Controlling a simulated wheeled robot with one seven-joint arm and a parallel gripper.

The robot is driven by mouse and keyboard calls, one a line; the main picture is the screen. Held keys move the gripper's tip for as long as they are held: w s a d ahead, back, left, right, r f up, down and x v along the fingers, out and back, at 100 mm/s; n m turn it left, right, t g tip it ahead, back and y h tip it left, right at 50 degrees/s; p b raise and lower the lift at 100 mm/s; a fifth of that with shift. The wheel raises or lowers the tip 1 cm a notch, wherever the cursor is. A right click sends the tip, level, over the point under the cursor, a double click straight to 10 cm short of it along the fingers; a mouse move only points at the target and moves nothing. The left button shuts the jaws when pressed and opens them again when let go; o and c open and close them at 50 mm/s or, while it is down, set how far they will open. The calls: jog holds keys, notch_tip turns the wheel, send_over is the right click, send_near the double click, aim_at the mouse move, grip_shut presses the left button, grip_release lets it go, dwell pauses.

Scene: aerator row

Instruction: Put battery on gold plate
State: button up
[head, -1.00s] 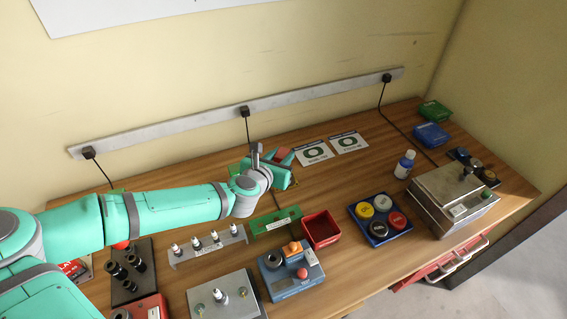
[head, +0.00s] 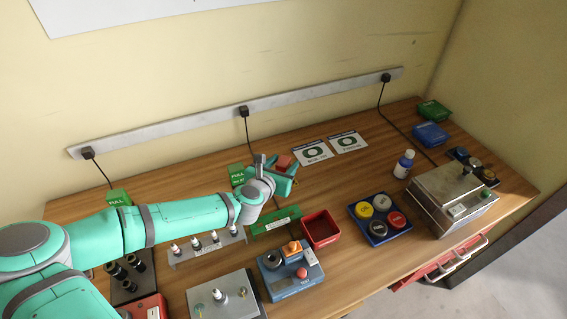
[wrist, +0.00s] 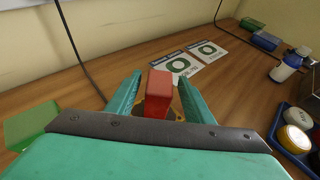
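A red block (wrist: 158,92) stands between the two fingers of my gripper (wrist: 156,98) in the wrist view. It is the only battery-like thing by the gripper, but I cannot read a label on it. The fingers are open, with a gap on each side of the block. A gold-brown patch (wrist: 177,106), perhaps the gold plate, shows at the block's foot, mostly hidden by the fingers. In the head view the red block (head: 284,161) shows just beyond my gripper (head: 284,171) at the back middle of the bench.
A green block (wrist: 31,124) is left of the gripper; two printed cards (head: 330,147) lie behind it. A red bin (head: 321,229), a green labelled box (head: 275,221), a blue device (head: 290,270) and a row of plugs (head: 206,244) stand in front. A bottle (head: 404,164) is right.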

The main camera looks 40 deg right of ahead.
jog(key=shift+a, duration=0.1)
jog(key=shift+r, duration=0.15)
jog(key=v, duration=1.2)
dwell(0.3)
